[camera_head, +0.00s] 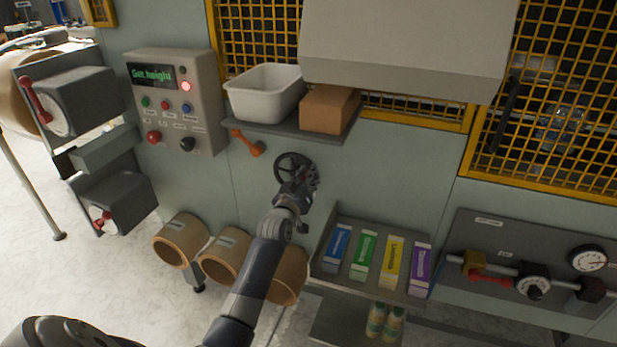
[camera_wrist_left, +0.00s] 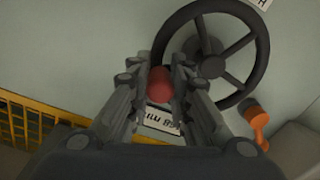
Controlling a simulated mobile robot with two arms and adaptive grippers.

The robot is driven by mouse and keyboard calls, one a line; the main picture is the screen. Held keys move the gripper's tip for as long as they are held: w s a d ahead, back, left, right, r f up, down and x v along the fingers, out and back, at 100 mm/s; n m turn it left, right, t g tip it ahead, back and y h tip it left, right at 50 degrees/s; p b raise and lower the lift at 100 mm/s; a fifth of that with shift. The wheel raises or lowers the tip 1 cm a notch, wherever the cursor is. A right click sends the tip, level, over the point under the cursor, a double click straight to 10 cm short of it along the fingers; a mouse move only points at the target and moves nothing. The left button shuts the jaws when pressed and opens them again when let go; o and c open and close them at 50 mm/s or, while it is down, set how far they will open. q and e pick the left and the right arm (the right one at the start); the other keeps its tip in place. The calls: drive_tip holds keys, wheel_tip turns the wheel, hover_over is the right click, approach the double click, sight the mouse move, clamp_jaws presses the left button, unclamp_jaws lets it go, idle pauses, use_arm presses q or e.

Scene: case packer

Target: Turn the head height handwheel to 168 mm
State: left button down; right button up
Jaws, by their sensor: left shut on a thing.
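The head height handwheel (camera_head: 283,161) is a dark spoked wheel on the pale green machine panel, below the shelf. It fills the upper right of the left wrist view (camera_wrist_left: 261,60). My left gripper (camera_head: 309,177) is at the wheel's lower right in the head view. In the left wrist view its fingers (camera_wrist_left: 160,88) are shut on a round red knob (camera_wrist_left: 160,82) at the wheel's rim. A white label (camera_wrist_left: 162,120) with dark print is partly hidden behind the fingers, and I cannot read its full value. My right gripper is not in view.
A control box (camera_head: 205,125) shows "Set height" with a red lamp lit. An orange lever (camera_head: 248,143) sits near the wheel's upper left. Above, a shelf (camera_head: 280,127) holds a white bin (camera_head: 265,97) and a brown box (camera_head: 328,110). A tray of cartons (camera_head: 345,290) is lower right.

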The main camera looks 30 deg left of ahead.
use_arm(q)
drive_tip(key=shift+r, duration=0.15)
drive_tip(key=c, duration=1.4)
unclamp_jaws()
drive_tip(key=shift+a, duration=0.1)
drive_tip(key=shift+s+d, duration=0.25)
drive_tip(key=shift+s, duration=0.25)
drive_tip(key=v, duration=1.1)
drive_tip(key=shift+a, duration=0.15)
